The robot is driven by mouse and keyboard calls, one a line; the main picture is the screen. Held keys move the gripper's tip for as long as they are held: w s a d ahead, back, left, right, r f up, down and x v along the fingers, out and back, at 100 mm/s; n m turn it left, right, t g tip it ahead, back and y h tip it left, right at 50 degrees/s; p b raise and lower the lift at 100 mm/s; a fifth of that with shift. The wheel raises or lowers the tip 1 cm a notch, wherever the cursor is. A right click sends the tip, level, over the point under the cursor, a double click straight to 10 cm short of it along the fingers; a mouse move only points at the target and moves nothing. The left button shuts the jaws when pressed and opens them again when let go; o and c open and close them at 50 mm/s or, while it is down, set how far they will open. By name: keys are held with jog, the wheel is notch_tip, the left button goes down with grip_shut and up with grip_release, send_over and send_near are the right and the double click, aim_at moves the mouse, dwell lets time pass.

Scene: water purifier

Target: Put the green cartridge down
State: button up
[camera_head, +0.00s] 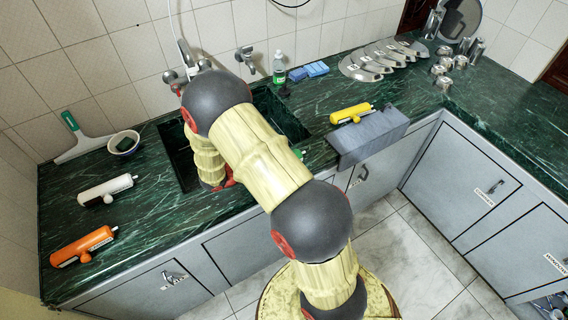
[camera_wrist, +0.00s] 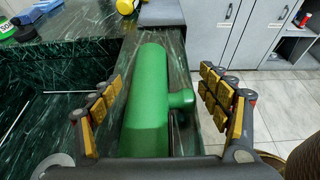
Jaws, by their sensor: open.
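The green cartridge (camera_wrist: 148,105) lies lengthwise between my fingers in the wrist view, with its side stub pointing right. It rests on or just above the dark green counter strip beside the sink; I cannot tell exact contact. My gripper (camera_wrist: 160,82) is open, with padded fingers on both sides of the cartridge and visible gaps. In the head view only a small green piece of the cartridge (camera_head: 300,153) shows behind my arm, and my gripper is hidden there.
The sink (camera_head: 180,153) lies left of the cartridge. A grey box (camera_head: 370,138) sits at the counter's front edge, with a yellow cartridge (camera_head: 350,114) behind it. White (camera_head: 105,190) and orange (camera_head: 82,246) cartridges lie at left. A soap bottle (camera_head: 279,68) stands behind.

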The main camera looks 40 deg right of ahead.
jog(key=p+v, duration=0.2)
jog(key=v, duration=0.9)
jog(key=shift+a+r+p, duration=0.1)
jog(key=shift+p, duration=0.25)
jog(key=shift+w+a+r, duration=0.1)
jog(key=shift+a+r, duration=0.05)
jog(key=shift+a, duration=0.05)
jog(key=s+a+r+m+t+y, duration=0.2)
jog(key=s+a+r+m+y, duration=0.2)
jog(key=r, duration=0.5)
jog(key=s+a+r+m+t+y, duration=0.3)
jog(key=s+a+r+m, duration=0.3)
jog(key=r, duration=0.3)
jog(key=s+a+r+m+t+y, duration=0.3)
jog(key=s+a+r+m+y, duration=0.2)
jog(key=r, duration=0.5)
jog(key=shift+s+a+y, duration=0.6)
jog(key=shift+s, duration=0.3)
